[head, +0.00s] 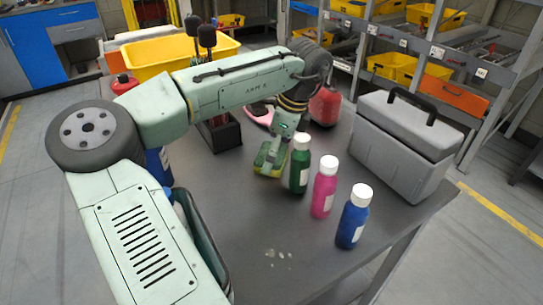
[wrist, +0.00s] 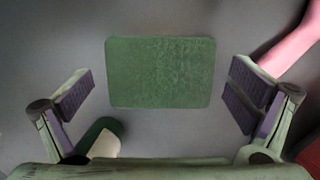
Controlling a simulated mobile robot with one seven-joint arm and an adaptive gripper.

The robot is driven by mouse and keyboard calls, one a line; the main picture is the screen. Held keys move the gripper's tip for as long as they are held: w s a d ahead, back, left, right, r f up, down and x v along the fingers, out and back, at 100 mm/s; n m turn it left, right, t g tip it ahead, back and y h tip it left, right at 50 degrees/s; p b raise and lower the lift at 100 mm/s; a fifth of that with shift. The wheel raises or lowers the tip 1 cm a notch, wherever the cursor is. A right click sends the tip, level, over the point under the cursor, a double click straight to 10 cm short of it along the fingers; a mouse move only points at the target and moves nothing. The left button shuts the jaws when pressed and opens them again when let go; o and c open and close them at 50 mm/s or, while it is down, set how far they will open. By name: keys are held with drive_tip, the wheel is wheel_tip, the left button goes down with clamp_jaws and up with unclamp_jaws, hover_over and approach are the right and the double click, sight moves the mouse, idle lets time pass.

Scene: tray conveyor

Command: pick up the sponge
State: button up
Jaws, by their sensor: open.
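The sponge (wrist: 160,72) lies flat on the grey table, its green scouring face up, in the upper middle of the wrist view. In the head view the sponge (head: 266,163) shows a green top and yellow side, partly covered by my gripper. My gripper (wrist: 158,92) is open, with purple-padded fingers to the left and right of the sponge and clear gaps on both sides. In the head view my gripper (head: 275,155) points down over the sponge, beside the green bottle. I cannot tell its exact height above the sponge.
A green bottle (head: 299,165) stands just right of my gripper, with pink (head: 323,190) and blue (head: 353,218) bottles beyond. A grey toolbox (head: 405,145) is at the right. A pink object (head: 259,116) and red container (head: 325,106) lie behind. The table's front middle is mostly clear.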

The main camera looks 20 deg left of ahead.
drive_tip(key=shift+a+f, duration=0.1)
drive_tip(key=shift+f, duration=0.2)
drive_tip(key=shift+c, duration=0.2)
drive_tip(key=c, duration=0.8)
